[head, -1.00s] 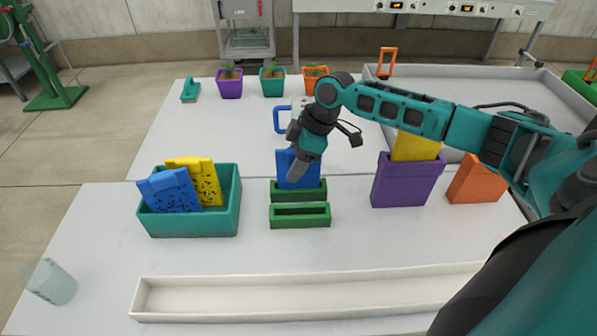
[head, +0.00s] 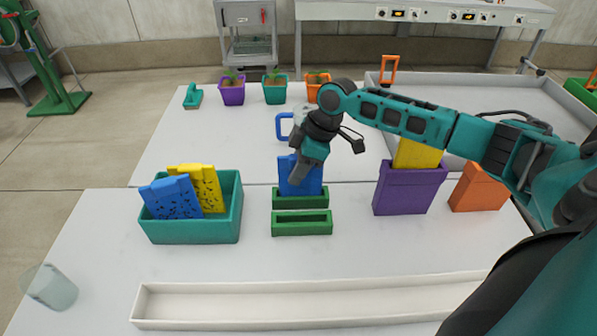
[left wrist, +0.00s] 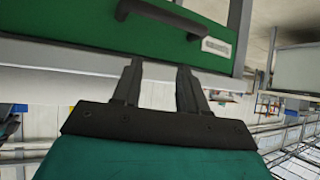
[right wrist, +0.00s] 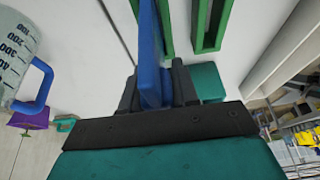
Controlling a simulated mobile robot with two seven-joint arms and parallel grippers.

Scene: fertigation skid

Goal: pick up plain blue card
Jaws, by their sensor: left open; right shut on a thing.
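The plain blue card (head: 302,178) stands upright at the rear green slotted holder (head: 300,197). My right gripper (head: 297,186) is at the card from above and shut on it. In the right wrist view the card (right wrist: 150,50) runs between the two fingers (right wrist: 158,88), with the green holders beyond. Whether the card's lower edge is still in the slot cannot be told. My left gripper (left wrist: 157,85) is open and empty, in front of a green panel with a dark handle; it is not in the head view.
A teal bin (head: 190,228) holds a speckled blue card and a speckled yellow card. An empty front green holder (head: 302,223) is near. A purple holder (head: 408,192) with a yellow card and an orange holder (head: 478,190) stand right. A white trough (head: 300,302) lies in front.

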